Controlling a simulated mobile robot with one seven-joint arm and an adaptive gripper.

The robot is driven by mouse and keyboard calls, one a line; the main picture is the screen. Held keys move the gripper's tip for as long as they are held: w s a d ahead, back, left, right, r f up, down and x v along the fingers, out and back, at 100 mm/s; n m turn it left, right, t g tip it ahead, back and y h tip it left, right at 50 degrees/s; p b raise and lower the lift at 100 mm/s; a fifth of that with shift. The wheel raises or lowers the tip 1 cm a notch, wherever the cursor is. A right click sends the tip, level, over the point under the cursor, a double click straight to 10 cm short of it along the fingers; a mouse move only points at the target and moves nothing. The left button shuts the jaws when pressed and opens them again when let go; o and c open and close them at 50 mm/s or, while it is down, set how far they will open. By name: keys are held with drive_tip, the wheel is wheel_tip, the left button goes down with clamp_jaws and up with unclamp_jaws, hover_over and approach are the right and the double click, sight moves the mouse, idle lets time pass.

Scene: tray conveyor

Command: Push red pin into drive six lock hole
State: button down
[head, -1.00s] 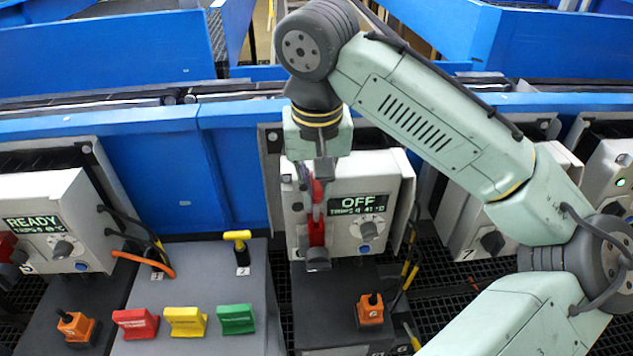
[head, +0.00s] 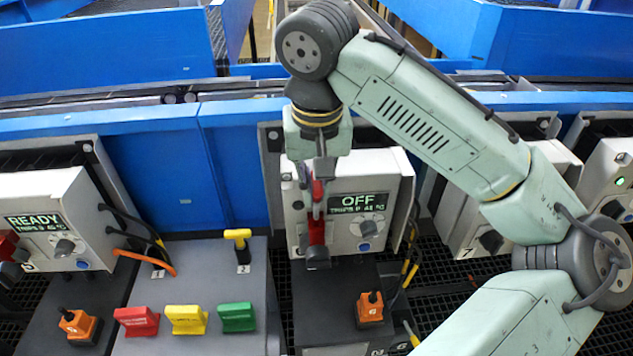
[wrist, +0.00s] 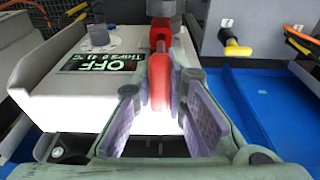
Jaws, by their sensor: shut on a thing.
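The drive six box (head: 374,176) is pale grey, and its display reads OFF. In the head view my gripper (head: 317,205) points down at the left part of its front. In the wrist view my gripper (wrist: 162,112) is shut on the red pin (wrist: 160,78), its pads on either side of the red body. The pin's far end meets a red part at the dark switch (head: 318,257) on the box's lower left front. The lock hole itself is hidden, so I cannot tell how far in the pin is.
Red (head: 136,321), yellow (head: 186,319) and green (head: 237,317) tags and a yellow T-handle (head: 238,237) are on the grey panel to the left. Cables hang right of the box.

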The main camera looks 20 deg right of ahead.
sight(317, 201)
drive_tip(key=shift+f+b, duration=1.75)
drive_tip(key=shift+f, duration=1.05)
drive_tip(key=c, duration=1.5)
unclamp_jaws()
drive_tip(key=shift+c, duration=0.2)
drive_tip(key=shift+r, duration=0.1)
drive_tip(key=r, duration=0.4)
drive_tip(key=s+r, duration=0.1)
drive_tip(key=r, duration=0.6)
drive_tip(key=shift+s+a+r, duration=0.3)
drive_tip(key=shift+s+r, duration=0.05)
